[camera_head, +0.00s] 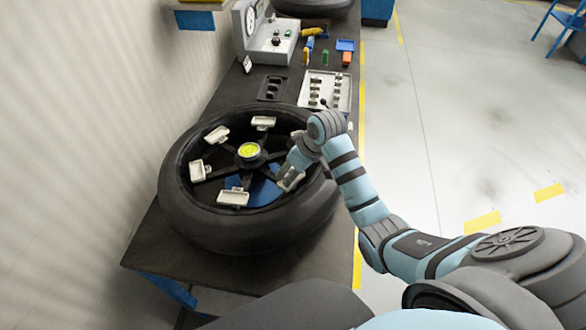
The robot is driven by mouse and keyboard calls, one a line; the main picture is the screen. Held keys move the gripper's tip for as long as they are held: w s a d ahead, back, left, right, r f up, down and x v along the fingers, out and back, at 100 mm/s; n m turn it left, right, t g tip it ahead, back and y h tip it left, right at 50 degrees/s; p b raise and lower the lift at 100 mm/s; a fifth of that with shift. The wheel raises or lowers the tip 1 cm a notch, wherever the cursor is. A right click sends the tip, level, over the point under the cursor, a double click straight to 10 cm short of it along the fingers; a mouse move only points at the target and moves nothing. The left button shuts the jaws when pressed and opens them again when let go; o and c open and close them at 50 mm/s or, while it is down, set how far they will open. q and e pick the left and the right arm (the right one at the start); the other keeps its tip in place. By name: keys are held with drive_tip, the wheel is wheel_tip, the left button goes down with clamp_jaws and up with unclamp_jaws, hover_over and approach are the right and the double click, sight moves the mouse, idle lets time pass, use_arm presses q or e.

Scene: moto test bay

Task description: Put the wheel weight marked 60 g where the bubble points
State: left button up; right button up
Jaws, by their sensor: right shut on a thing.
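A wheel with a black tire (215,232) lies flat on the dark bench. A round yellow-green bubble level (248,150) sits at its hub; which way its bubble points is too small to tell. Pale trays stand around the rim: one at the back (263,122), one back left (217,134), one left (199,170) and one in front (233,197). My right gripper (289,180) is low over the wheel's right side, beside a pale tray-like part. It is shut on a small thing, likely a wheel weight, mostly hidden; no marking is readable. My left gripper is out of view.
Behind the wheel are a dark slotted block (272,88) and a pale weight rack (341,97) with several small pieces. Farther back are a grey gauge box (268,40) and small coloured items. A wall borders the left; open floor lies right.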

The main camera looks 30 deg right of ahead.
drive_tip(key=shift+w+d+f, duration=0.1)
drive_tip(key=shift+f, duration=0.25)
